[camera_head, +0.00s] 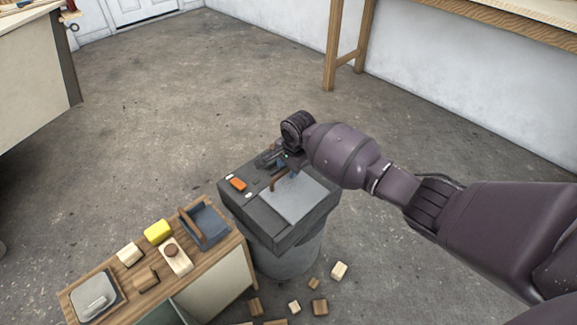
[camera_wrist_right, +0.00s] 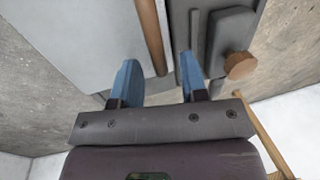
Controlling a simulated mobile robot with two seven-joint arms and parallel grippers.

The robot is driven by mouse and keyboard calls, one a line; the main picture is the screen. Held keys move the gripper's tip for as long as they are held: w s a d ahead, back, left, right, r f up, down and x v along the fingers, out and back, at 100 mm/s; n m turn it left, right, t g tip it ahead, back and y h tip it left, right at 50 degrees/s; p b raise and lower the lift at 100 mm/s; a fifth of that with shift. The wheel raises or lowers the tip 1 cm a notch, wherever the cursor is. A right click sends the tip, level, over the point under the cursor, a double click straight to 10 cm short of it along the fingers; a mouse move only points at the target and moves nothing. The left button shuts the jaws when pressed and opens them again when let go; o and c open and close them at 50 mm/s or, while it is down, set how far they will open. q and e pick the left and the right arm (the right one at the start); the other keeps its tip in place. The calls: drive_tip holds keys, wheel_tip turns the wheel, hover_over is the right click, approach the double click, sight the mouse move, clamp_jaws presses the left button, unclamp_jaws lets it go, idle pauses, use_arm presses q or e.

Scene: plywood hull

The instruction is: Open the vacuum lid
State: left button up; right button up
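The vacuum (camera_head: 262,222) is a dark grey box-like machine on a round grey drum. A light grey lid panel (camera_head: 297,199) lies flat and closed on its top, with a wooden bar handle (camera_head: 278,179) along one edge. My right gripper (camera_head: 284,167) is over the vacuum's far edge, close to the handle. In the right wrist view its two blue fingers (camera_wrist_right: 158,78) are apart. The wooden bar (camera_wrist_right: 151,35) shows between them, with nothing clamped; I cannot tell whether they touch it. The wrist partly hides the far edge. My left gripper is out of view.
An orange switch (camera_head: 238,184) is on the vacuum's top left. A wooden cabinet (camera_head: 232,244) left of it holds blocks, a yellow block (camera_head: 158,232) and a blue-grey tray (camera_head: 209,226). Loose wood blocks (camera_head: 339,270) lie on the floor. Floor beyond the vacuum is clear.

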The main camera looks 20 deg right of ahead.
clamp_jaws()
